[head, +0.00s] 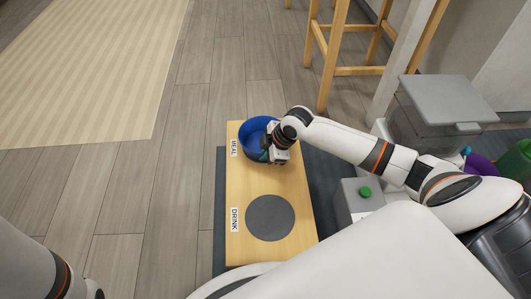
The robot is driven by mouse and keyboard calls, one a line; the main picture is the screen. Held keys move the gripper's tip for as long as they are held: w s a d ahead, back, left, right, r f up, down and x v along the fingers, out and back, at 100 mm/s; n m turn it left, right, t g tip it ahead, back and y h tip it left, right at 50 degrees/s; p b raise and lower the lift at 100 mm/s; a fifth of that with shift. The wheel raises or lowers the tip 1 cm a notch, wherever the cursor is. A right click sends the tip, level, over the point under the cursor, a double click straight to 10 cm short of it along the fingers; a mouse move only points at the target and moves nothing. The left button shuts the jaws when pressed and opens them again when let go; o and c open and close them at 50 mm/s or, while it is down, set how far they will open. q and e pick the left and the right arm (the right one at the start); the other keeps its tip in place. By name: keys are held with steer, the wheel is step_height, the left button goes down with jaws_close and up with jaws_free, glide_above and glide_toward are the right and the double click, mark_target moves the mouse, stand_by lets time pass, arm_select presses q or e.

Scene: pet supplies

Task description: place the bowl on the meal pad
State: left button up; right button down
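The blue bowl (256,127) stands upright at the MEAL end of a wooden board (240,185), beside the MEAL label (234,148). No meal pad shows there; whatever is under the bowl is hidden, and I cannot tell whether the bowl rests fully on the board. My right gripper (266,154) is at the bowl's near right rim, pointing down. Its fingers are partly hidden against the bowl, so I cannot tell whether they are closed on the rim. Part of my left arm shows at the lower left corner, with its gripper out of view.
A grey round pad (270,218) lies bare by the DRINK label (234,219). The board sits on a dark mat (220,195). To the right are a grey box with a green button (365,192), a lidded bin (438,100) and a wooden stool (332,55). Floor on the left is clear.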

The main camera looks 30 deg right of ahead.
steer(key=c, duration=1.6)
jaws_free()
